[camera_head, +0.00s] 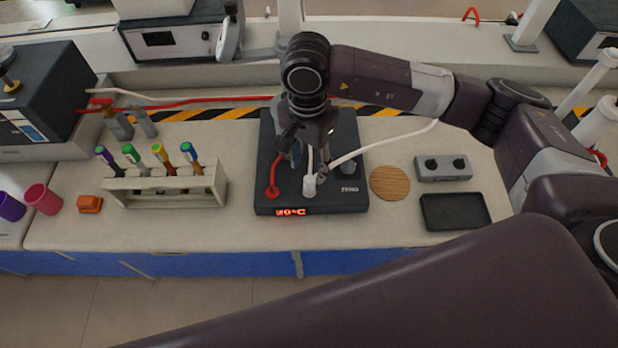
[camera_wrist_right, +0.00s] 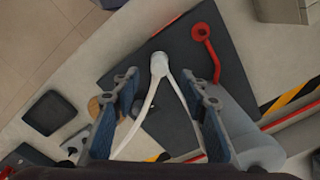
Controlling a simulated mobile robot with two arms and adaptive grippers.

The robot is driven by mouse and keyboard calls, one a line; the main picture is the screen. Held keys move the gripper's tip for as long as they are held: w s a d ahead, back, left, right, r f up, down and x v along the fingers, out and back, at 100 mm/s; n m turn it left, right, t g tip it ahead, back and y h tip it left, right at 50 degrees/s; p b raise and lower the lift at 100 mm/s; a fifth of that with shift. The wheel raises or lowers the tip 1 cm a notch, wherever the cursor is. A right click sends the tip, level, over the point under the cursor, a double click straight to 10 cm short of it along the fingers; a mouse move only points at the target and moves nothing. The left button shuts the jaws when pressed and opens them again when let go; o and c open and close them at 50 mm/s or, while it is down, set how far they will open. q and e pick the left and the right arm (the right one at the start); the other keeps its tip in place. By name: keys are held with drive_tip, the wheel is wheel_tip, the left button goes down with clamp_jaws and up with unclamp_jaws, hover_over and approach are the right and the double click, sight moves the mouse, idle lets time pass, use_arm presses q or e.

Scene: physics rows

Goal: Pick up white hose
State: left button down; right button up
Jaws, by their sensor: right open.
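The white hose (camera_head: 370,150) runs from the right of the bench to a thick white end fitting (camera_head: 310,185) on the dark hotplate (camera_head: 345,201). In the right wrist view the white hose end (camera_wrist_right: 158,66) lies between and just beyond the fingertips, and its two white strands run back between the fingers. My right gripper (camera_head: 311,165) points down over the hotplate. In the wrist view its blue-padded fingers (camera_wrist_right: 158,78) are spread on either side of the hose. I cannot tell whether they touch it. My left gripper is not in view.
A red hose (camera_head: 272,190) lies left of the white end. A tube rack (camera_head: 165,190) with several coloured-cap tubes stands left. A round wooden disc (camera_head: 390,183), a grey two-knob box (camera_head: 443,168) and a black tray (camera_head: 455,211) sit right. The front bench strip is clear.

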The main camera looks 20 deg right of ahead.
drive_tip(key=shift+f+p, duration=0.45)
drive_tip(key=shift+f, duration=0.45)
drive_tip(key=f+p, duration=0.1)
drive_tip(key=f, duration=0.1)
drive_tip(key=f+p, duration=0.1)
drive_tip(key=f, duration=0.1)
drive_tip(key=shift+d+f, duration=0.2)
drive_tip(key=shift+f, duration=0.2)
clamp_jaws()
drive_tip(key=shift+w, duration=0.1)
wheel_tip(320, 180, up, 19)
drive_tip(key=b, duration=0.5)
wheel_tip(320, 180, up, 6)
drive_tip(key=p, duration=0.2)
hover_over(310, 177)
drive_tip(key=shift+f, duration=0.2)
